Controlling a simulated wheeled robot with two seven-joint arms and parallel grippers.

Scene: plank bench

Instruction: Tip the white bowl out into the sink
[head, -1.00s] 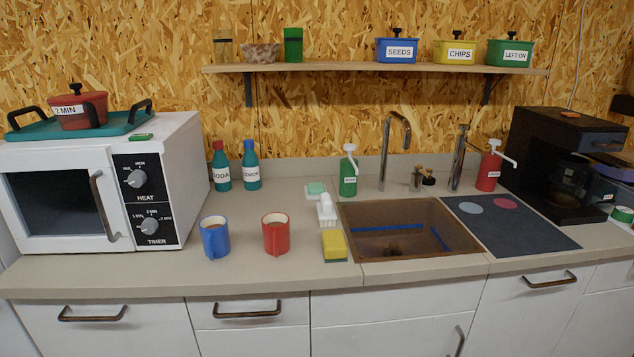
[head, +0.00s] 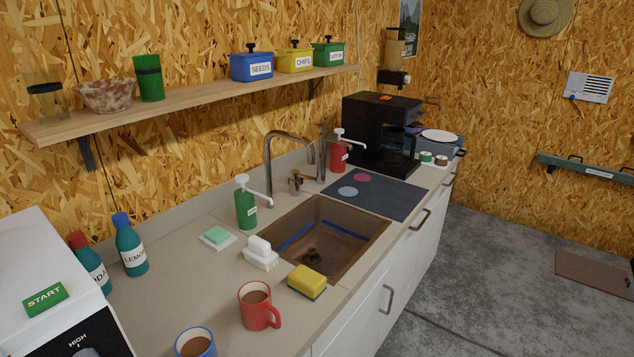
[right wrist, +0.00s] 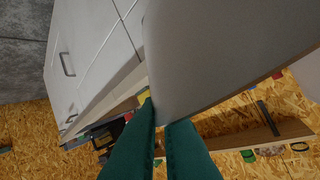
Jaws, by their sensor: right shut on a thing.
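The brown sink (head: 345,245) is set into the counter in the head view, with blue strips along its inside and a dark drain. My right gripper (right wrist: 164,115) shows only in the right wrist view, as two green fingers shut on the edge of a large, smooth, pale surface. That surface looks like the white bowl (right wrist: 215,55), seen very close. Its inside and contents are hidden. Neither the bowl nor either gripper shows in the head view.
A tall tap (head: 268,165) and a green soap dispenser (head: 246,208) stand behind the sink. A yellow sponge (head: 307,282), a white brush (head: 260,254) and a red mug (head: 257,305) sit at its near left.

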